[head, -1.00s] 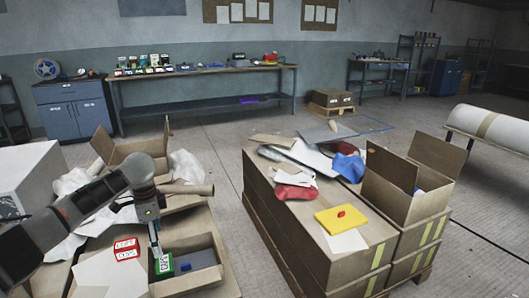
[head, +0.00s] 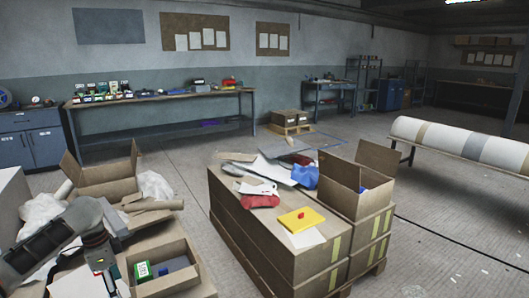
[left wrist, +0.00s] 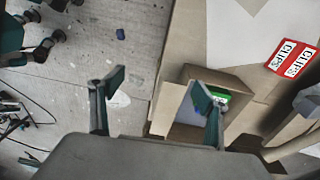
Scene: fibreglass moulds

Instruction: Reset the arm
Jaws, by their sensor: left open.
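My left arm comes in from the lower left in the head view. Its gripper (head: 110,280) points down beside the small open carton (head: 178,285), apart from the green box (head: 143,271). In the left wrist view the two fingers stand wide apart with nothing between them, so the left gripper (left wrist: 157,92) is open and empty. The green box (left wrist: 220,97) sits in the carton, partly hidden by one finger. Red-and-white boxes marked CLIPS (left wrist: 290,58) lie on cardboard at the upper right there. My right gripper is not in view.
A larger open carton (head: 105,185) and crumpled white packing (head: 155,185) lie behind my arm. To the right, a stack of cardboard boxes (head: 275,245) bears a yellow item (head: 301,219) and an open carton (head: 345,190).

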